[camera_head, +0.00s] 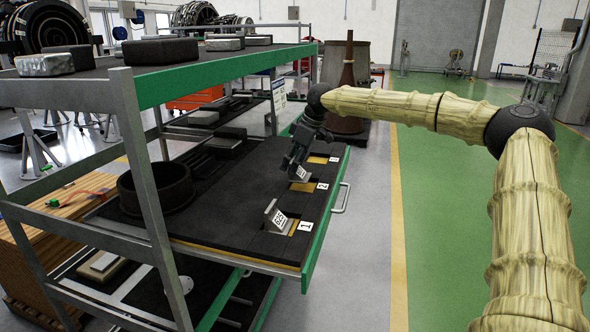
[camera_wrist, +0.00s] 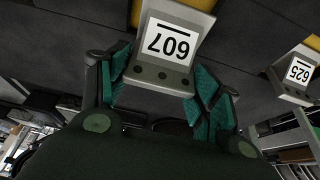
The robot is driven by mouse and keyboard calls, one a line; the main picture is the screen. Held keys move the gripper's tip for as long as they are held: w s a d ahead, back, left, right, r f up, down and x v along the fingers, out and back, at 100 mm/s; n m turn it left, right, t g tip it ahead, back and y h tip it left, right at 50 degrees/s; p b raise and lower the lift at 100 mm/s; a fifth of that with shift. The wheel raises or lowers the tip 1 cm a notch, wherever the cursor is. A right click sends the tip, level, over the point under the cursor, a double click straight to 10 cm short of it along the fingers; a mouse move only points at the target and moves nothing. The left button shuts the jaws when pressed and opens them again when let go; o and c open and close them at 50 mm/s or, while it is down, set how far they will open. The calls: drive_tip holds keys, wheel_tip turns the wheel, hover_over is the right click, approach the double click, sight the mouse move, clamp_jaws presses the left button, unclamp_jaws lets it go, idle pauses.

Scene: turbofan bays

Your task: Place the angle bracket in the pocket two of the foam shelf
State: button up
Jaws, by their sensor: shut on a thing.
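My gripper (camera_head: 293,160) is over the dark foam shelf (camera_head: 225,222), shut on a grey angle bracket (camera_head: 302,173) with a white label. In the wrist view, the gripper (camera_wrist: 160,85) has a green-padded finger on each side of this bracket (camera_wrist: 163,76), and its label reads 607. Pocket two (camera_head: 303,187) shows its yellow floor beside the tag marked 2 (camera_head: 322,186). The held bracket is just behind or above this pocket; I cannot tell whether it touches the foam.
A second bracket (camera_head: 276,216), labelled 625 in the wrist view (camera_wrist: 298,72), stands at pocket one by tag 1 (camera_head: 305,226). Pocket three (camera_head: 317,160) shows a yellow floor. A black ring (camera_head: 155,188) sits at left. A rack post (camera_head: 150,190) and upper shelf (camera_head: 215,67) stand nearby.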

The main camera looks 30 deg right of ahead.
sight(299, 168)
drive_tip(key=f, duration=0.1)
drive_tip(key=d+f+p, duration=0.1)
drive_tip(key=f, duration=0.2)
drive_tip(key=shift+d, duration=0.25)
drive_tip(key=shift+r, duration=0.1)
drive_tip(key=shift+a, duration=0.2)
drive_tip(key=o, duration=1.1)
drive_tip(key=shift+a, duration=0.35)
